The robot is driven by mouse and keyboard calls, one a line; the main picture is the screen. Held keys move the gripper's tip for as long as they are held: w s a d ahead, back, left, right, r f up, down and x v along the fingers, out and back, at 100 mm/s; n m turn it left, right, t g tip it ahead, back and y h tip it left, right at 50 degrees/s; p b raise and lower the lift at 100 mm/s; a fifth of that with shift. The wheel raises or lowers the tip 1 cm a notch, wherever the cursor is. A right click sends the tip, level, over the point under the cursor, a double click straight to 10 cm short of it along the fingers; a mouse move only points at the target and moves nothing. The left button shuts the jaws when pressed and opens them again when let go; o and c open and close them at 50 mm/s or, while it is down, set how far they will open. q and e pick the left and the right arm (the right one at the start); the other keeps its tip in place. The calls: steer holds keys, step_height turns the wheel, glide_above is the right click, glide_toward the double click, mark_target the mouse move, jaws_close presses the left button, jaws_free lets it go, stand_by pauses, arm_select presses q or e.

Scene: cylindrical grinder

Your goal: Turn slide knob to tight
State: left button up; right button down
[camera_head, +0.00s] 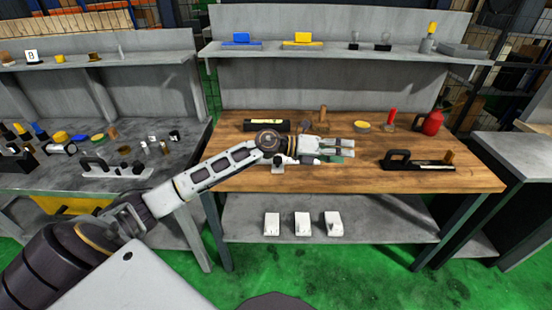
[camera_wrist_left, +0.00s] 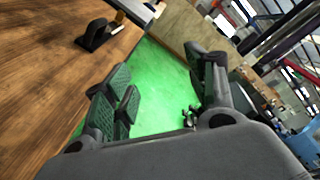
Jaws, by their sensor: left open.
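My left gripper (camera_head: 346,150) reaches over the wooden workbench (camera_head: 250,175) from the left, with its fingers pointing right. In the left wrist view the fingers of my left gripper (camera_wrist_left: 167,85) are spread apart with nothing between them. A black long fixture with a loop handle (camera_head: 397,158) lies on the bench to the right of the fingertips, clear of them; its dark handle also shows in the left wrist view (camera_wrist_left: 95,36). I cannot tell which part is the slide knob. My right gripper is not in view.
A red can (camera_head: 431,123), a red-handled tool (camera_head: 390,118) and a yellow round dish (camera_head: 361,127) stand towards the back of the bench. A black and yellow level-like bar (camera_head: 266,124) lies at the back left. White blocks (camera_head: 302,223) sit on the lower shelf.

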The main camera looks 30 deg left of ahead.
arm_select(q)
steer(key=a+f+m+g+y, duration=0.35)
steer(key=a+y, duration=0.25)
steer(key=a, duration=0.4)
steer(key=g+y+b, duration=0.1)
steer(key=g+y, duration=0.1)
steer(key=y, duration=0.4)
glide_toward(278, 160)
steer(key=a+v, duration=0.1)
steer(key=v, duration=0.4)
steer(key=shift+d+f+m+t, duration=0.15)
steer(key=shift+m+t, duration=0.1)
steer(key=shift+m, duration=0.1)
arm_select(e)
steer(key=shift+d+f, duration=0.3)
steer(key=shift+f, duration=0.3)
arm_select(q)
steer(key=shift+f, duration=0.1)
steer(key=x, duration=1.2)
steer(key=shift+w+f, duration=0.3)
steer(key=shift+f, duration=0.4)
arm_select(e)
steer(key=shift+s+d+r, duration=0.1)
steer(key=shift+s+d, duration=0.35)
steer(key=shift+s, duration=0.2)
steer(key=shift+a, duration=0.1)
